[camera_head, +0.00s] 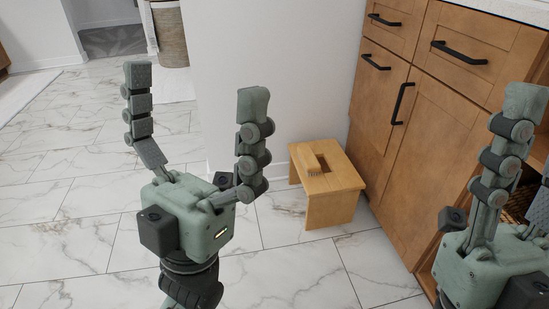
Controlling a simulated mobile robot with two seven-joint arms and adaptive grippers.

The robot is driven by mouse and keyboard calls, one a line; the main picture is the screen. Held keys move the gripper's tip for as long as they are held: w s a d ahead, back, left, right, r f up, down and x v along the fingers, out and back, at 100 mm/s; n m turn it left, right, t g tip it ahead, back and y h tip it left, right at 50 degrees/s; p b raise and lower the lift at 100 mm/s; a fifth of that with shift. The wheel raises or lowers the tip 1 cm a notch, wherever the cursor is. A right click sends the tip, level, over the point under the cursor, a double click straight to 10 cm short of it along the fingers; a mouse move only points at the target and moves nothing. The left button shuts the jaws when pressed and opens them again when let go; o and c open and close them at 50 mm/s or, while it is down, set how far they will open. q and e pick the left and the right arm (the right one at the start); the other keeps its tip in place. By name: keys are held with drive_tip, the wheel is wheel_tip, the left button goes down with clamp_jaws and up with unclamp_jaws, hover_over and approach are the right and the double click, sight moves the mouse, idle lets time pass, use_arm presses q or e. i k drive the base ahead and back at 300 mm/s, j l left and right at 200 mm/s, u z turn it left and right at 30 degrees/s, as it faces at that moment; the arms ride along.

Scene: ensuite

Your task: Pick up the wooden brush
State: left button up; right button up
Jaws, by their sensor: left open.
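A small light-brown wooden piece, which seems to be the wooden brush (312,164), lies on top of a wooden step stool (343,177). Its details are too small to make out. My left gripper (195,84) is open and empty, with its two fingers pointing up and spread wide. It is to the left of the stool in the picture and apart from the brush. My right gripper (524,110) is cut off by the right edge, so its opening is unclear.
The stool stands on a marble-tiled floor (70,235) against a white wall (300,70). A wooden cabinet (425,130) with black handles is close on its right. A woven basket (172,38) stands at the back. Floor on the left is clear.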

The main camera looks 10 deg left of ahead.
sight(311, 165)
drive_tip(key=u, duration=0.15)
drive_tip(key=i+j, duration=0.2)
drive_tip(key=i, duration=0.2)
drive_tip(key=i+j, duration=0.15)
drive_tip(key=i, duration=0.3)
drive_tip(key=i+j, duration=0.2)
drive_tip(key=i, duration=0.2)
drive_tip(key=i+j, duration=0.15)
drive_tip(key=i, duration=0.25)
